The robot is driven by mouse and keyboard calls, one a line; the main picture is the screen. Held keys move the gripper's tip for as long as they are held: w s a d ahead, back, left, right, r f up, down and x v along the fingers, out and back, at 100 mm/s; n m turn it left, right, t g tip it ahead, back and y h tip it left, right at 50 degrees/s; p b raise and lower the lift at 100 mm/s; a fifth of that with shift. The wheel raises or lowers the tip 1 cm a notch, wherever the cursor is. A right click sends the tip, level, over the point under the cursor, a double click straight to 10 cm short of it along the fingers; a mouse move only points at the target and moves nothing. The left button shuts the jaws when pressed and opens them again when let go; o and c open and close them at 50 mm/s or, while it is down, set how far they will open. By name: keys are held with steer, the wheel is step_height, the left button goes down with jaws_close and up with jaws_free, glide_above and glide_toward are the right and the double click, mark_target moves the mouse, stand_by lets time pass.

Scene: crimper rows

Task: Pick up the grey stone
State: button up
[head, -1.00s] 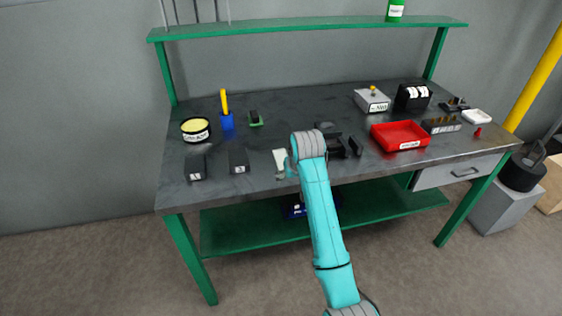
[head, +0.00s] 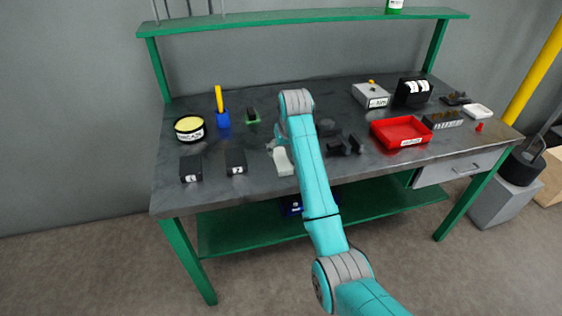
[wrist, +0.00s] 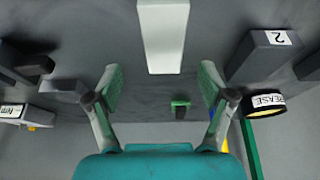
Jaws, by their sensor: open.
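A long pale grey block (head: 283,160), which looks like the grey stone, lies near the front edge of the workbench. In the wrist view the block (wrist: 164,35) is at the top middle, beyond my fingertips. My gripper (wrist: 158,76) is open, with its two green-padded fingers wide apart and nothing between them. The block is in line with the gap and apart from the fingers. In the head view my arm hides most of the gripper.
Two black blocks (head: 191,168) (head: 235,161) and a grease tin (head: 190,129) are to the left. A dark rounded lump (head: 328,127), a black clamp-like part (head: 354,144) and a red tray (head: 400,132) are to the right. A green shelf (head: 300,17) runs above the bench.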

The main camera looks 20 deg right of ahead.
mark_target(281, 159)
steer(key=shift+a+x, duration=0.15)
steer(key=shift+x, duration=1.25)
steer(key=shift+a+x, duration=0.1)
steer(key=shift+x, duration=1.25)
steer(key=shift+s, duration=0.1)
jaws_close()
step_height(281, 159, up, 10)
